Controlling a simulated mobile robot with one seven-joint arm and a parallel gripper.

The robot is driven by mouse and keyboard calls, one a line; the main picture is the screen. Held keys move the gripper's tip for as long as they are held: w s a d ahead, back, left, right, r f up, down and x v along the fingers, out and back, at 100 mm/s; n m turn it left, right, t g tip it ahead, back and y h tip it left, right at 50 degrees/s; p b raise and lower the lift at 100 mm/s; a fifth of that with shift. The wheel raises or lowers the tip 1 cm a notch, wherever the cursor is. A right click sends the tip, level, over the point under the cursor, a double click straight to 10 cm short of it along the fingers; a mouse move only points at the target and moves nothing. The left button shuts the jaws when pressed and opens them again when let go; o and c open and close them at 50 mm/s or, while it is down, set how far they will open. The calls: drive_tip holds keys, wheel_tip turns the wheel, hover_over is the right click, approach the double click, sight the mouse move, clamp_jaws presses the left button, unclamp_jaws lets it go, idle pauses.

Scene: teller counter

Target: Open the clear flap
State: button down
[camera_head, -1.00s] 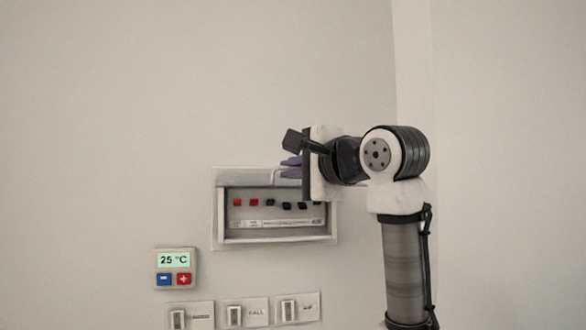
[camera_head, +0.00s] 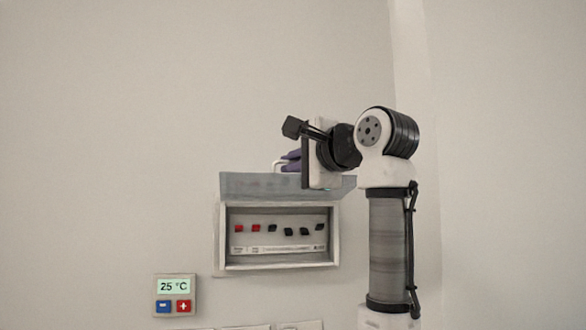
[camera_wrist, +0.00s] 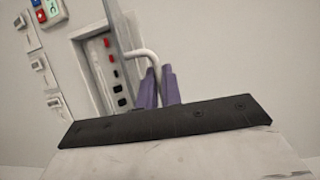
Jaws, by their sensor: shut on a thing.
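The clear flap (camera_head: 245,187) is a see-through greyish panel hinged along the top of a white wall box (camera_head: 219,240). It stands lifted, tilted out above the box opening. In the wrist view the flap (camera_wrist: 117,27) shows nearly edge-on, with a white handle (camera_wrist: 143,55) on it. My gripper (camera_head: 284,163) has purple fingers and is shut on the handle; the purple fingers (camera_wrist: 159,88) also show in the wrist view. Part of the handle is hidden between and behind the fingers.
Inside the box is a row of red and black switches (camera_head: 272,228) above a label strip. A thermostat (camera_head: 176,295) reading 25 °C is on the wall at lower left. Wall switches (camera_wrist: 39,64) sit below the box. The wall above is bare.

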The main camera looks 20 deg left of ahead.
drive_tip(key=c, duration=1.9)
unclamp_jaws()
drive_tip(key=shift+d, duration=0.1)
drive_tip(key=b+v, duration=0.5)
drive_tip(key=v, duration=0.9)
